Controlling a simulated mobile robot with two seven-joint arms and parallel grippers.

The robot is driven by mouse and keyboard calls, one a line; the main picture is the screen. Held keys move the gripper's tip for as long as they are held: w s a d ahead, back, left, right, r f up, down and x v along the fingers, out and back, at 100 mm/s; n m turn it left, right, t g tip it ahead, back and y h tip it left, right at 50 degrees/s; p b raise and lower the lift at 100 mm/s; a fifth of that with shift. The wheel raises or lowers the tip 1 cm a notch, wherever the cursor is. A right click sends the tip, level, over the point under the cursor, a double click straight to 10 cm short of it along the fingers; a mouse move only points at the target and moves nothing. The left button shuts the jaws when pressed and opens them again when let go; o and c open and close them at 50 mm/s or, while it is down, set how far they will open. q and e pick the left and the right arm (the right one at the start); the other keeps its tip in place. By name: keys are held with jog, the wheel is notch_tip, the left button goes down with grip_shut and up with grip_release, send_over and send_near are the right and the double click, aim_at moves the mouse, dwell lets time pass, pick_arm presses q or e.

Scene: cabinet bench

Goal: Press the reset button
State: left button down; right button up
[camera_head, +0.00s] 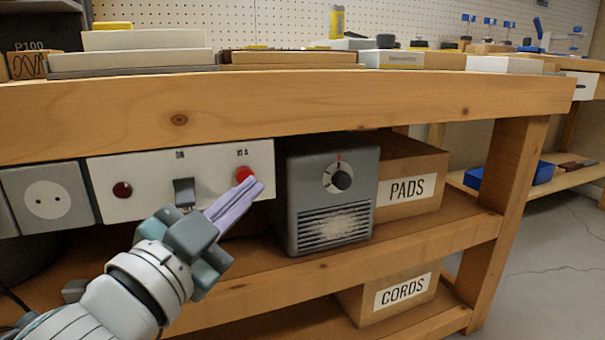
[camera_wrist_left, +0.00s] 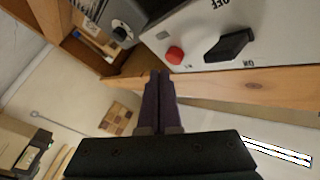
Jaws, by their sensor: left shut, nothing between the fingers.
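A white panel (camera_head: 213,193) is mounted under the bench top. A bright red button (camera_head: 244,174) sits at its right end below a small label that I cannot read clearly. The button also shows in the left wrist view (camera_wrist_left: 174,55), beside a black switch. My left gripper (camera_head: 254,187) is shut and empty, its purple fingers held together. In the head view its tips overlap the button's lower right edge. In the left wrist view the tips appear just below the button with a small gap; contact cannot be made out. My right gripper is not in view.
A socket (camera_head: 47,199) is to the left. A grey heater-like box (camera_head: 331,205) with a dial stands close right of the button. A PADS carton (camera_head: 410,187) is beyond it.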

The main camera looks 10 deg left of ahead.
pick_arm(q)
jog(key=shift+s+d+p, duration=0.35)
jog(key=shift+s+d, duration=0.35)
jog(key=shift+s, duration=0.35)
jog(key=shift+s+d+p, duration=0.35)
jog(key=shift+s+d, duration=0.35)
jog(key=shift+s, duration=0.3)
